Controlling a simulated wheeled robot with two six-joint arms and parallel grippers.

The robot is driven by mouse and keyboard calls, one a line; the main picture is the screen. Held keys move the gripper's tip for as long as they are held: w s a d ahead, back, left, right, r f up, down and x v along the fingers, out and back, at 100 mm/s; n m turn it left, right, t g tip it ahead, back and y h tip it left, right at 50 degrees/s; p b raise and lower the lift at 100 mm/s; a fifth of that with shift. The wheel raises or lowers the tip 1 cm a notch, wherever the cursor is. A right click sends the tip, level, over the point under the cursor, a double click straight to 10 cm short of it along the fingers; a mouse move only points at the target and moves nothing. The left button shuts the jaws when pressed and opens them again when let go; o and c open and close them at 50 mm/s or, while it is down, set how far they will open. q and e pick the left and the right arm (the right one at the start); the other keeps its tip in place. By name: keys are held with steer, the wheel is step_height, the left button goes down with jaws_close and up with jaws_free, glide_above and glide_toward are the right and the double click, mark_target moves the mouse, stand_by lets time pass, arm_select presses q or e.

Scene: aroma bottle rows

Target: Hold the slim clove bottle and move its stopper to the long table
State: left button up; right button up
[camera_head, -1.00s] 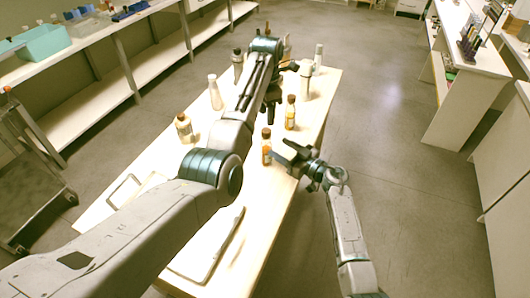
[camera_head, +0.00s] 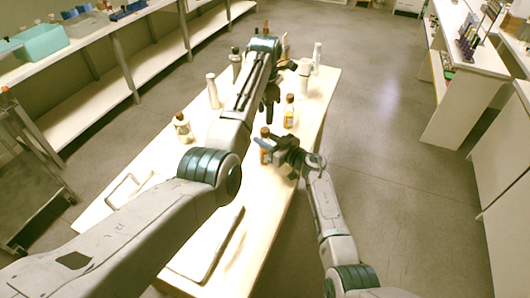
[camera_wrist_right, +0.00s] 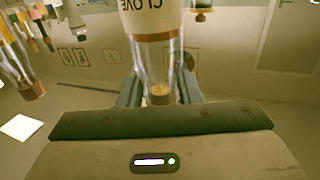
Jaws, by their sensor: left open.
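The clove bottle, marked CLOVE, shows in the right wrist view as a clear bottle with a pale label (camera_wrist_right: 152,20), between my right gripper's (camera_wrist_right: 160,92) fingers. Slim gaps seem to lie beside it, so I cannot tell whether they press on it. In the head view my right gripper (camera_head: 272,147) is at a brown-capped bottle (camera_head: 265,132) on the right part of the pale table (camera_head: 255,235), partly hiding it. My left gripper (camera_head: 270,108) is open, pointing down over the table beyond that bottle, and seems empty. The clove stopper is not clearly seen.
Another brown-capped bottle (camera_head: 289,112) stands close to my left gripper. A pale bottle (camera_head: 213,92) and a brown-capped one (camera_head: 183,127) stand left of my left arm. A flat tray (camera_head: 205,250) lies at the near end. A long bench (camera_head: 100,95) runs along the left.

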mark_target(265, 129)
arm_select(q)
steer(key=shift+o, duration=0.4)
arm_select(e)
jaws_close()
arm_select(q)
steer(key=shift+o, duration=0.6)
steer(key=shift+r, duration=0.25)
step_height(265, 129, up, 5)
step_height(265, 129, down, 12)
steer(key=c, duration=1.2)
steer(key=shift+r, duration=0.2)
